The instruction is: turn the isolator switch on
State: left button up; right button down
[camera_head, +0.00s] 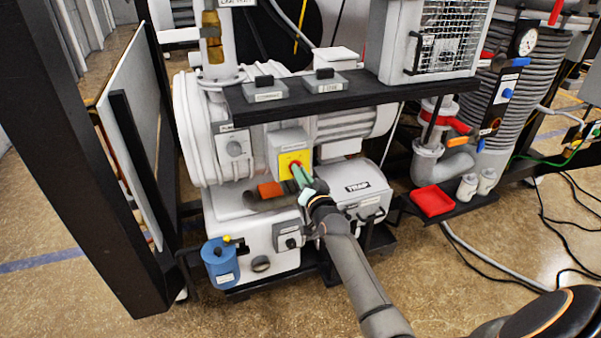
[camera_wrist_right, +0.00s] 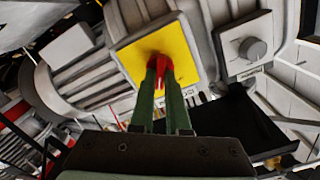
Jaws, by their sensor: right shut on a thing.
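The isolator switch is a red handle (camera_wrist_right: 160,68) on a yellow plate (camera_wrist_right: 160,52), on a grey box on the white pump unit. In the head view the yellow plate (camera_head: 287,161) sits below the black shelf, with the red handle mostly hidden behind my fingers. My right gripper (camera_head: 301,172) reaches up from the lower right, its green fingers at the plate. In the right wrist view its two fingers (camera_wrist_right: 160,75) are shut on the red handle, with red showing between them. My left gripper is not in view.
A black shelf (camera_head: 340,97) with two small labelled boxes overhangs the switch. A grey box with a round knob (camera_head: 235,149) is to the left. An orange-ended pipe (camera_head: 270,190) lies just below, and a red tray (camera_head: 432,201) is to the right.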

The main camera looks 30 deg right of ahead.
jog(key=c, duration=0.9)
grip_release()
jog(key=v, duration=1.2)
jog(key=shift+s+p, duration=0.3)
jog(key=shift+p, duration=0.05)
